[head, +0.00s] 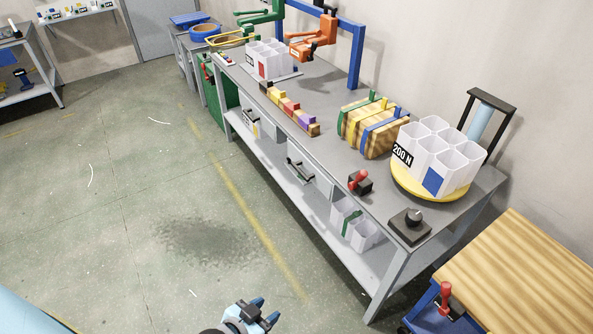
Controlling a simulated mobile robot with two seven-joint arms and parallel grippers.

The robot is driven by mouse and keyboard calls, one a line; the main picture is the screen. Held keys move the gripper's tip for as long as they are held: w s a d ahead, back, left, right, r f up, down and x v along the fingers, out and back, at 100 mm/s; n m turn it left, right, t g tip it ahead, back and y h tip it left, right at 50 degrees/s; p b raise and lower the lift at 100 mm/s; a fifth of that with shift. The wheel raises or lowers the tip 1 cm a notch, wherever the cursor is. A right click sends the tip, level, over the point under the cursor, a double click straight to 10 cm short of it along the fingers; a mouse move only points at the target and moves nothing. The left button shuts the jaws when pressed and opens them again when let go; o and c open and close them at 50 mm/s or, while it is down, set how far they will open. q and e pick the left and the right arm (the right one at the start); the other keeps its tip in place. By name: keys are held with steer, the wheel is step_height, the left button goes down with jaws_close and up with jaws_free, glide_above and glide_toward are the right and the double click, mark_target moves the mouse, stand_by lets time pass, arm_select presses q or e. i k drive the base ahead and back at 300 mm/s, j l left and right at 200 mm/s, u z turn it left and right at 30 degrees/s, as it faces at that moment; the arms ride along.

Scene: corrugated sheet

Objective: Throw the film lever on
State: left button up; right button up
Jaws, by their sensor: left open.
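A red-handled lever (358,182) on a dark base stands on the grey bench top near its front edge, left of the yellow turntable (408,186). A second red-handled lever (445,297) stands on the blue cart at the lower right. I see no label that tells which is the film lever. A light blue film roll (480,122) stands in a black frame behind the turntable. My left gripper (266,312) is open and empty at the bottom edge, over the floor, well apart from both levers. My right gripper is out of view.
A white cell block (440,157) marked 200 N stands on the turntable. A black knob box (409,225) is at the bench's near corner. Strapped brown boards (372,125) lie behind the bench lever. A wood-topped cart (520,275) is at right. The floor (130,200) at left is clear.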

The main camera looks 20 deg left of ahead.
mark_target(361, 175)
steer(key=u, duration=0.3)
steer(key=i+j+u, duration=0.1)
steer(key=i+u, duration=0.2)
steer(key=u, duration=0.15)
steer(key=i+u, duration=0.4)
steer(key=k, duration=0.1)
